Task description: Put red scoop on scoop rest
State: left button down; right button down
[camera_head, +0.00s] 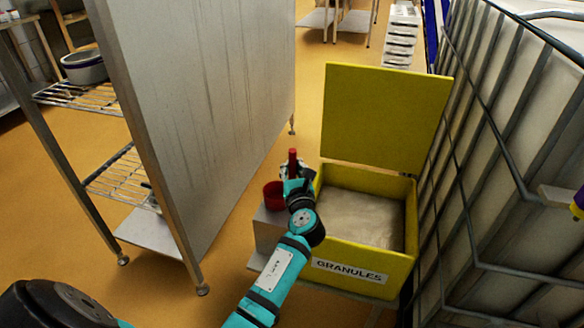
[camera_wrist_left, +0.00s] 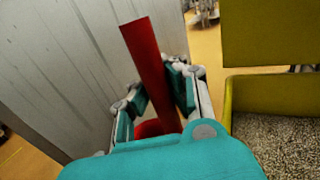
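The red scoop (camera_head: 273,195) shows as a red cup with an upright red handle (camera_head: 292,160) in the head view. My left gripper (camera_head: 291,172) has its fingers around the handle. In the left wrist view, the handle (camera_wrist_left: 148,58) stands tilted between the two finger pads (camera_wrist_left: 163,92), which appear closed on it. Part of the red cup (camera_wrist_left: 149,128) shows below. A grey box-like stand (camera_head: 267,230), seemingly the scoop rest, is just below the cup; I cannot tell whether they touch. My right gripper is not in view.
A yellow bin labelled GRANULES (camera_head: 360,262) stands right of the stand, its lid (camera_head: 385,115) raised, with pale granules (camera_head: 360,218) inside. A tall metal panel (camera_head: 200,110) is close on the left. A caged tank (camera_head: 510,150) bounds the right.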

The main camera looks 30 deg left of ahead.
pick_arm(q)
jog(key=shift+f, duration=0.1)
jog(key=c, duration=1.5)
grip_release()
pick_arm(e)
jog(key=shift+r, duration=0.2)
pick_arm(q)
jog(key=shift+o, duration=0.2)
